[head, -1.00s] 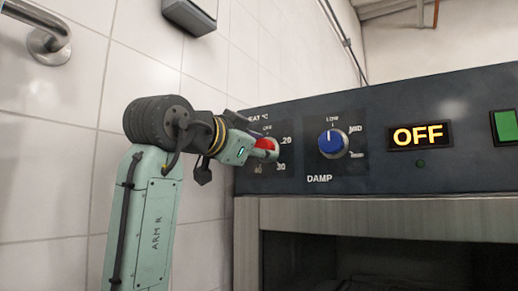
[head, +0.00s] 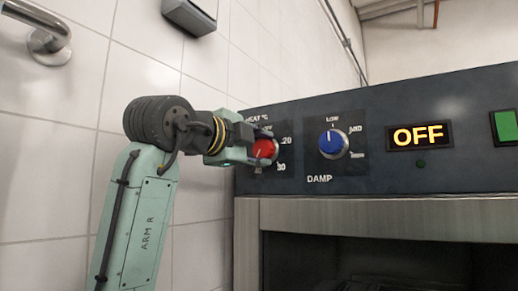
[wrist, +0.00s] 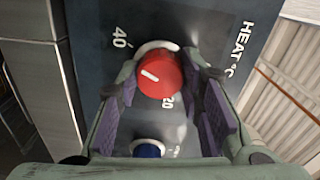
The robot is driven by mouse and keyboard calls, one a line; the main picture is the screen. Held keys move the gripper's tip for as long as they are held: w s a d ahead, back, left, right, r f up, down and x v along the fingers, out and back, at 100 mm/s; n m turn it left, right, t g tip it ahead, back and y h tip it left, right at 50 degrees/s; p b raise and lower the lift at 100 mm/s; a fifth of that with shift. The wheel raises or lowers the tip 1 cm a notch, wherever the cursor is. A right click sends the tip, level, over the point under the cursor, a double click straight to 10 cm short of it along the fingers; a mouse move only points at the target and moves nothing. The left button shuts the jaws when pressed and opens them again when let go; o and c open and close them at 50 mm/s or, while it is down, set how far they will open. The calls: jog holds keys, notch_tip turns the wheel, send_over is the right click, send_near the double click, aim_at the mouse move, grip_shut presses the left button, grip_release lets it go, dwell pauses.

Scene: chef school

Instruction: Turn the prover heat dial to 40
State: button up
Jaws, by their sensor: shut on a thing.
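The red heat dial (head: 265,149) is at the left end of the dark control panel (head: 450,104). It also shows in the wrist view (wrist: 159,74), between the purple finger pads of my gripper (wrist: 160,86). My gripper (head: 258,150) is shut on the dial, with a finger on either side. The dial's white pointer (wrist: 150,75) points left and slightly up in the wrist view, short of the 40 mark (wrist: 120,37). The 20 mark (wrist: 167,102) shows below the dial there. The 30 mark (head: 281,167) shows in the head view.
The blue damp dial (head: 333,142) is just right of the heat dial, with its pointer up at LOW. It shows low in the wrist view (wrist: 148,149). A display (head: 419,136) reads OFF. A tiled wall (head: 70,170) stands close on the left.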

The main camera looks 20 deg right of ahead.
jog(key=shift+m, duration=0.5)
jog(key=o, duration=1.2)
jog(key=shift+c, duration=0.2)
jog(key=v, duration=1.2)
jog(key=shift+s+d, duration=0.1)
